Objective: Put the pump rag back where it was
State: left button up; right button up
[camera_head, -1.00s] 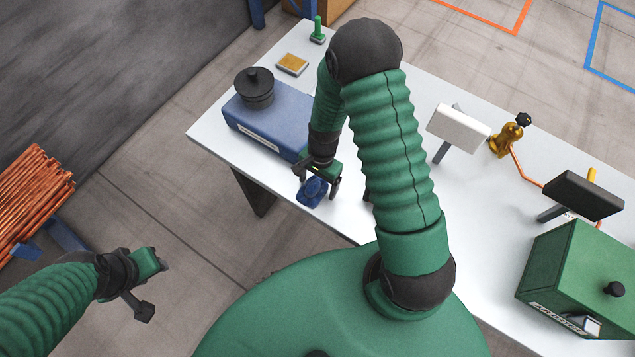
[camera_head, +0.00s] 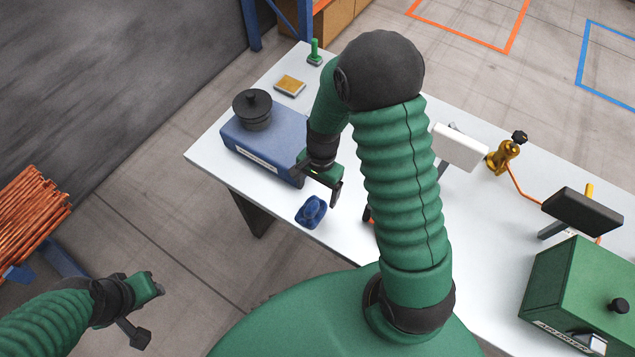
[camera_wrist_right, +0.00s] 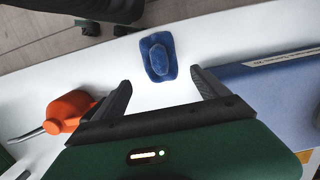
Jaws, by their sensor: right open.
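The pump rag (camera_head: 311,211) is a crumpled blue cloth lying on the near edge of the white table, in front of the blue box.
A blue box (camera_head: 265,143) with a black round cap stands left of my right gripper. An orange oil can (camera_wrist_right: 68,110) stands on the table in the right wrist view. A green box (camera_head: 580,290), a white lamp-like head (camera_head: 459,147) and a brass fitting (camera_head: 502,156) are farther right.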

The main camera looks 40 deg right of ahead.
aim_at(317, 201)
pick_arm(q)
jog(key=shift+d+f+b, duration=0.1)
jog(key=shift+f+b, duration=0.75)
pick_arm(e)
jog(key=s+a+r+n+t+h, duration=0.1)
jog(key=s+a+r+n+t, duration=0.2)
jog(key=r+n, duration=0.6)
jog(key=s+a+n, duration=0.1)
jog(key=a+n, duration=0.1)
jog(key=n, duration=0.2)
jog(key=shift+s+a+n, duration=0.3)
jog(key=shift+s, duration=0.1)
pick_arm(q)
jog(key=shift+s, duration=0.15)
pick_arm(e)
jog(key=shift+s+a+r, duration=0.1)
jog(key=shift+s+r, duration=0.05)
jog(key=shift+a, duration=0.1)
